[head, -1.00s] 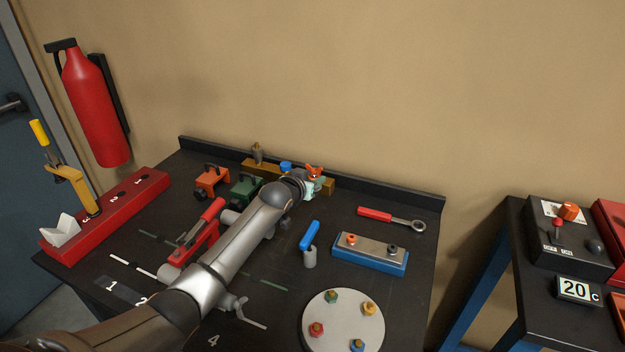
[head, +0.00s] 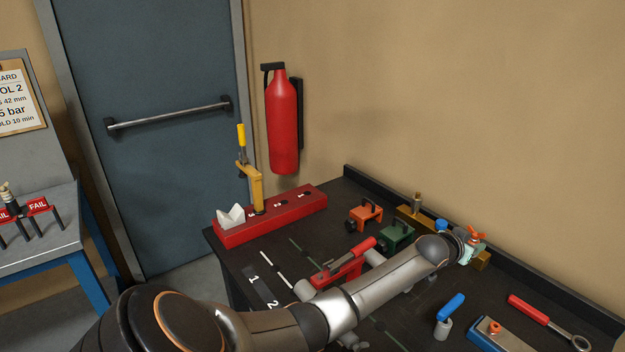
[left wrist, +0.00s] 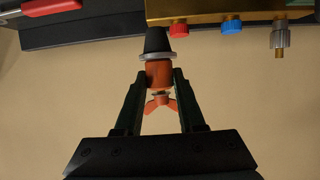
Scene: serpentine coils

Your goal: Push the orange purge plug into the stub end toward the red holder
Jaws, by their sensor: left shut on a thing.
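The orange purge plug (left wrist: 159,74), with a black cone tip, grey flange and orange wing end, is held between the fingers of my left gripper (left wrist: 158,82). In the head view the plug's orange wings (head: 475,231) show at my left gripper (head: 468,243), by the brass bar at the bench's back. A red holder with a red-handled clamp (head: 338,273) is on the bench left of my gripper. Grey tube ends show on both sides of it, one behind (head: 374,257) and one in front (head: 304,290). My left forearm hides part of this area. My right gripper is out of view.
The brass bar (head: 483,262) has a blue cap (left wrist: 232,26) and a red cap (left wrist: 180,30). Orange (head: 365,213) and green (head: 396,236) clamp blocks stand between it and the red holder. A long red numbered block (head: 285,207) lies at the bench's left end.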

